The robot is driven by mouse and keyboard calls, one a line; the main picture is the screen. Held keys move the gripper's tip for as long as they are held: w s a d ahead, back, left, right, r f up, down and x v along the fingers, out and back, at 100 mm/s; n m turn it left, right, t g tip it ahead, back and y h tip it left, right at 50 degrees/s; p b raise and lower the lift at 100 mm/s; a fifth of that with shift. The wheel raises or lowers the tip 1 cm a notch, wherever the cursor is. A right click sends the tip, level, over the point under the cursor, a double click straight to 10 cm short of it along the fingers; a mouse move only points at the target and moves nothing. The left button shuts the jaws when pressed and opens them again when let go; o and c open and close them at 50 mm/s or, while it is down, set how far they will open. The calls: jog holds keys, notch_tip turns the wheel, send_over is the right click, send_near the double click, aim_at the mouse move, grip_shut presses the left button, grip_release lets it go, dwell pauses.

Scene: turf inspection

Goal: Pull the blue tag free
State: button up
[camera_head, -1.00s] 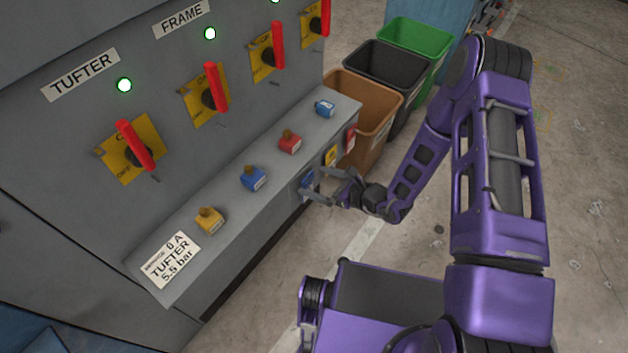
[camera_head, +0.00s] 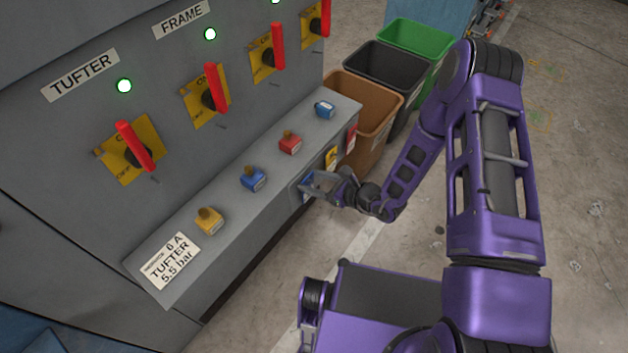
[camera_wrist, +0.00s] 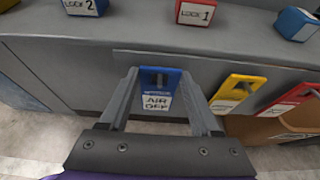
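The blue tag (camera_wrist: 158,82), with a white "AIR OFF" label, hangs on the front face of the grey ledge. In the head view the blue tag (camera_head: 307,183) is partly covered by my gripper (camera_head: 312,186). In the wrist view my gripper (camera_wrist: 160,82) is open, with one finger on each side of the tag. The fingers look apart from the tag's edges; I cannot tell exactly how deep the tag sits between them.
A yellow tag (camera_wrist: 236,93) and a red tag (camera_wrist: 292,100) hang to the right. Blue, red and yellow locks, such as the red lock (camera_head: 290,142), sit on the ledge (camera_head: 225,190). Brown (camera_head: 372,97), black (camera_head: 385,62) and green bins stand beyond the ledge's far end.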

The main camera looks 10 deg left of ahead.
jog(key=c, duration=0.9)
jog(key=shift+o, duration=0.2)
jog(key=shift+r, duration=0.1)
jog(key=shift+r, duration=0.15)
jog(key=shift+r+p, duration=0.25)
jog(key=shift+p, duration=0.05)
jog(key=shift+s+d, duration=0.1)
jog(key=shift+d, duration=0.2)
jog(key=shift+s+d, duration=0.3)
jog(key=shift+d, duration=0.4)
jog(key=shift+s+d, duration=0.25)
jog(key=shift+d, duration=0.4)
jog(key=shift+d, duration=0.15)
jog(key=shift+s+d, duration=0.35)
jog(key=shift+d, duration=0.4)
jog(key=shift+s+d, duration=0.3)
jog(key=shift+d, duration=0.5)
jog(key=shift+s+d, duration=0.35)
jog(key=shift+d, duration=0.4)
